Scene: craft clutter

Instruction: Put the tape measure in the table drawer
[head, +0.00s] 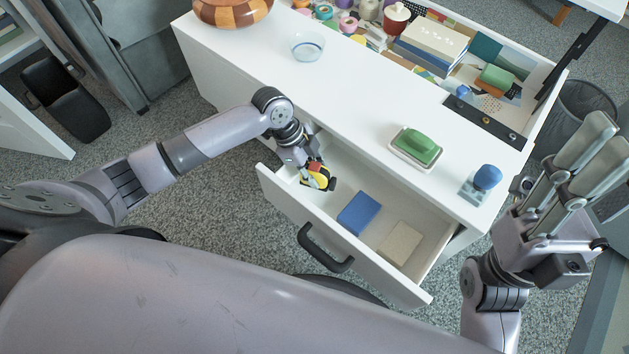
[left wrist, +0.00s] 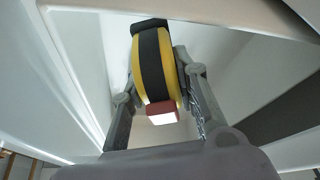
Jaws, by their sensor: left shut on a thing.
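The tape measure (head: 316,177) is yellow and black with a red part. My left gripper (head: 309,168) is shut on it, inside the left end of the open table drawer (head: 284,202). In the left wrist view the tape measure (left wrist: 154,65) sits between the two fingers (left wrist: 157,85), with drawer walls around it. I cannot tell whether it touches the drawer floor. The drawer has a dark handle (head: 322,250) on its front. My right gripper (head: 573,170) is at the right, fingers pointing up, with nothing seen between them; the fingers are spaced apart.
A blue block (head: 359,213) and a beige block (head: 401,243) lie in the drawer, right of the tape measure. On the white tabletop (head: 340,105) are a glass bowl (head: 307,46), a green-topped dish (head: 416,147) and a blue-knobbed stamp (head: 484,181). A bin (head: 583,103) stands at the right.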

